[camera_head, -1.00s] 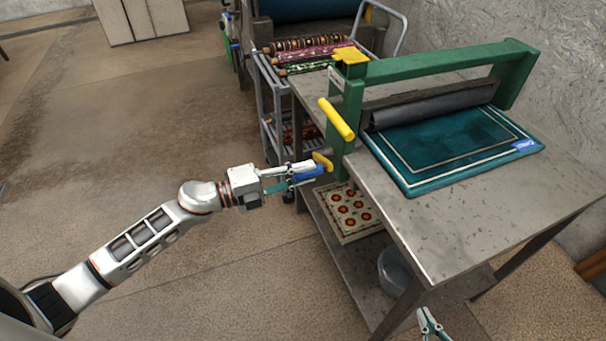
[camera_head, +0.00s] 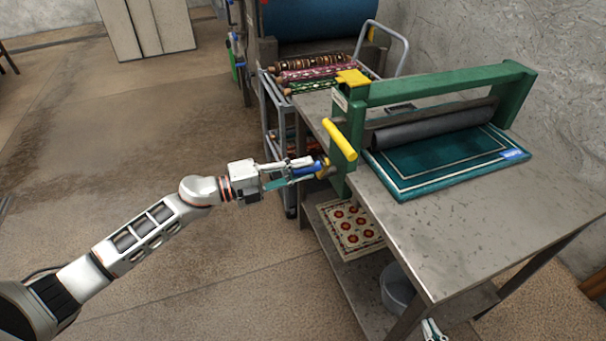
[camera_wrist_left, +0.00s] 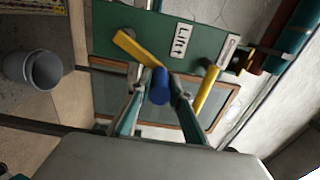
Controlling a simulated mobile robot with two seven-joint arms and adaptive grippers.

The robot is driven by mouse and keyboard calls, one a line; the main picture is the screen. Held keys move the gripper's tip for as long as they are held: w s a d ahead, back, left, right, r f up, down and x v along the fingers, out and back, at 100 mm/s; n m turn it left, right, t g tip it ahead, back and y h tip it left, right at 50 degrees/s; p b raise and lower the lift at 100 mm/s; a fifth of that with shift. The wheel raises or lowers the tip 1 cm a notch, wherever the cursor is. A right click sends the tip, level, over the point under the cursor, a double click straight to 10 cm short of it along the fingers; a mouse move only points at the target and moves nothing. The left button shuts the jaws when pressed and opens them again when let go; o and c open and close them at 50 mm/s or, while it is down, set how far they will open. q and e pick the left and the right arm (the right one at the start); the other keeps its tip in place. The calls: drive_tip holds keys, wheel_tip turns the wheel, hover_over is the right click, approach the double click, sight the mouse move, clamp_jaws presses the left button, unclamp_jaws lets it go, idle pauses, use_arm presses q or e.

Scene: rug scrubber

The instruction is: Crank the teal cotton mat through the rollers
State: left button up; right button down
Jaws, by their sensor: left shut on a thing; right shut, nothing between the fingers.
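The teal cotton mat (camera_head: 430,163) lies flat on the metal table, its far part under the dark roller (camera_head: 435,127) of the green press (camera_head: 440,85). It has a pale border line and a blue tag at its right corner. My left gripper (camera_head: 309,166) is shut on the blue grip of the crank at the press's near-left side. The wrist view shows this blue grip (camera_wrist_left: 160,86) between the fingers, beside the yellow crank arm (camera_wrist_left: 138,49). My right gripper (camera_head: 431,328) is only partly in view at the bottom edge, shut and empty, below the tabletop.
A rack of rolled rugs (camera_head: 312,70) stands behind. The lower shelf holds a patterned mat (camera_head: 350,224) and a grey bucket (camera_head: 398,285).

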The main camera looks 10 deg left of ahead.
use_arm(q)
drive_tip(key=shift+w+a+r, duration=0.2)
drive_tip(key=shift+w+a, duration=0.75)
drive_tip(key=shift+w, duration=0.3)
use_arm(e)
drive_tip(key=shift+s+f, duration=0.1)
drive_tip(key=shift+f, duration=0.3)
